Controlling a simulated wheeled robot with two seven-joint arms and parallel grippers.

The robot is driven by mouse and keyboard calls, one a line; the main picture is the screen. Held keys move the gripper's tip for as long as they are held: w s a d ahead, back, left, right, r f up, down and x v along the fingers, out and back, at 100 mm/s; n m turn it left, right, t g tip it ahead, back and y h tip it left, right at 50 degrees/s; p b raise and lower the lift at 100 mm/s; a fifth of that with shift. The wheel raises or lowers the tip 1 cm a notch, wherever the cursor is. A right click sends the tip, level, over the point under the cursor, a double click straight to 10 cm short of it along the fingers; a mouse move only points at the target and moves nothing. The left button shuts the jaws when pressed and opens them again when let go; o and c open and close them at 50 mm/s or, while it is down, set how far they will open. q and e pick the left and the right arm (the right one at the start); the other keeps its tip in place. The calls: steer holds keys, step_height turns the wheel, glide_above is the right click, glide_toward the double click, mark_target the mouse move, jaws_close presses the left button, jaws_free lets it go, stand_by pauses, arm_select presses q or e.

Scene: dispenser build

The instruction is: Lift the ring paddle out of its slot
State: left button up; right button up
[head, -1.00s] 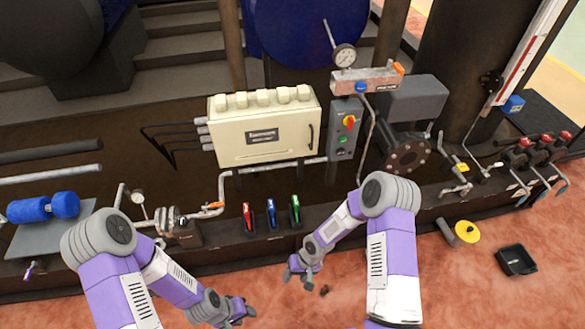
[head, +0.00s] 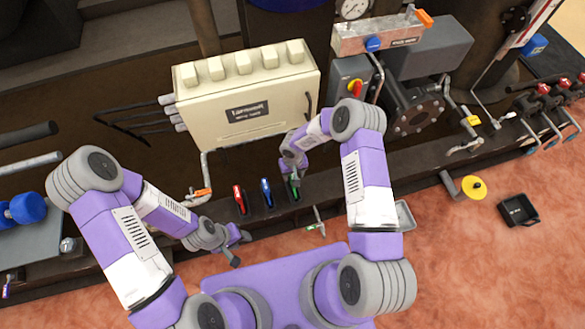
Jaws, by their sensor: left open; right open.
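Three slim handles stand side by side in the front ledge: a red one (head: 240,200), a blue one (head: 266,193) and a green one (head: 294,191). Their lower parts are hidden in the ledge, so I cannot tell which is the ring paddle. My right gripper (head: 293,177) is open and points down at the top of the green handle, partly covering it. I cannot tell whether it touches the handle. My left gripper (head: 239,245) is open and empty, low in front of the ledge and below the red handle.
A cream box (head: 247,100) stands behind the handles, close to my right gripper. A thin metal piece with a green part (head: 316,223) shows in front of the ledge. A grey tray (head: 405,216) lies partly behind my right arm. A yellow disc (head: 474,187) and black tray (head: 518,210) are at right.

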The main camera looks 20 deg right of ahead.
steer(key=shift+w+f+b, duration=0.1)
steer(key=shift+f+b, duration=0.35)
steer(key=shift+f, duration=1.45)
jaws_close()
step_height(320, 180, up, 11)
steer(key=p, duration=0.6)
steer(key=shift+p, duration=0.3)
steer(key=shift+r, duration=0.1)
steer(key=shift+r+p, duration=1.4)
steer(key=shift+r, duration=1.1)
